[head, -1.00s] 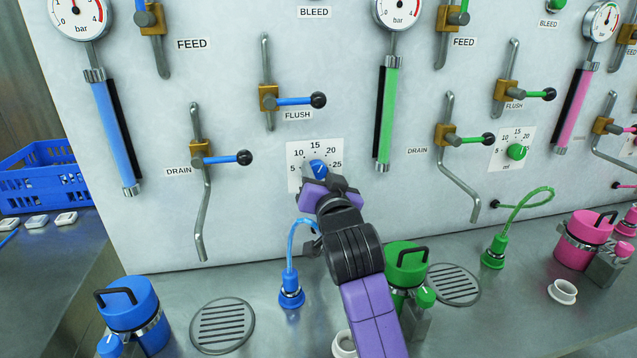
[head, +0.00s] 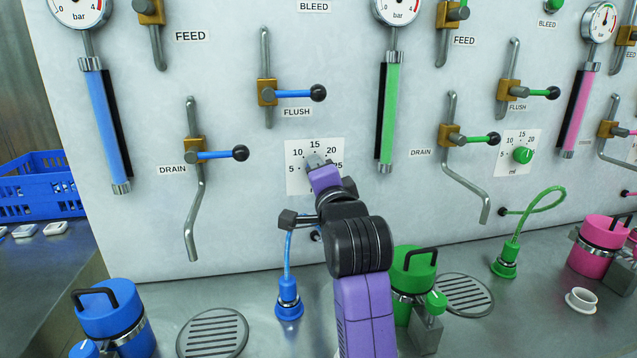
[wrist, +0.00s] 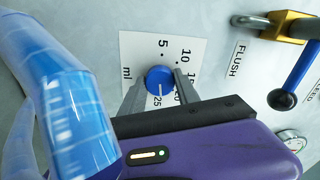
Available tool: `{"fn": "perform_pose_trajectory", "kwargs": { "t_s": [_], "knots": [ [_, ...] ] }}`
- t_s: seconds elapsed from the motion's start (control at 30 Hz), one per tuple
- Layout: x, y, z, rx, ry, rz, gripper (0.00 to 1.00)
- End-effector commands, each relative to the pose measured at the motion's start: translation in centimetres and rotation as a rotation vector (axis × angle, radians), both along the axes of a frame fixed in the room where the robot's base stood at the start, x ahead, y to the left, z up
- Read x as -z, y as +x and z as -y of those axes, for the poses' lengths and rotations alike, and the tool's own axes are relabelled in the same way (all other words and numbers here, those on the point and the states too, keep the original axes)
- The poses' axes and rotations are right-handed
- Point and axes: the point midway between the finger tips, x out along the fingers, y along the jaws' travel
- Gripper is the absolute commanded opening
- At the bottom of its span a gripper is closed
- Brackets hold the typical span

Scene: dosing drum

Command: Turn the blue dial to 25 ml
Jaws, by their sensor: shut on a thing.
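The blue dial (wrist: 159,79) sits on a white scale plate (wrist: 136,50) marked 5 to 25 ml. In the wrist view its white pointer line aims down at the 25 mark. My gripper (wrist: 160,88) has one grey finger on each side of the dial and is shut on it. In the head view my gripper (head: 318,164) covers the dial and hides it. The plate (head: 296,182) shows around it there, with its 25 mark partly covered.
The blue flush lever (head: 292,94) is above the dial and the drain lever (head: 218,155) is to its left. A blue hose with its connector (head: 288,300) is below. A green dial (head: 523,155) is further right.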

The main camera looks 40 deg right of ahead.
Motion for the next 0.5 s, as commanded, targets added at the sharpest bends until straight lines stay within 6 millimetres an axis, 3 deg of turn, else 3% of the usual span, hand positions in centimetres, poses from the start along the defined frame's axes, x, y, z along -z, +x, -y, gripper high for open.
{"fn": "perform_pose_trajectory", "kwargs": {
  "t_s": [0.5],
  "knots": [
    [0.22, -0.01, 0.03, 0.001, 0.143, 0.092, 0.00]
  ]
}}
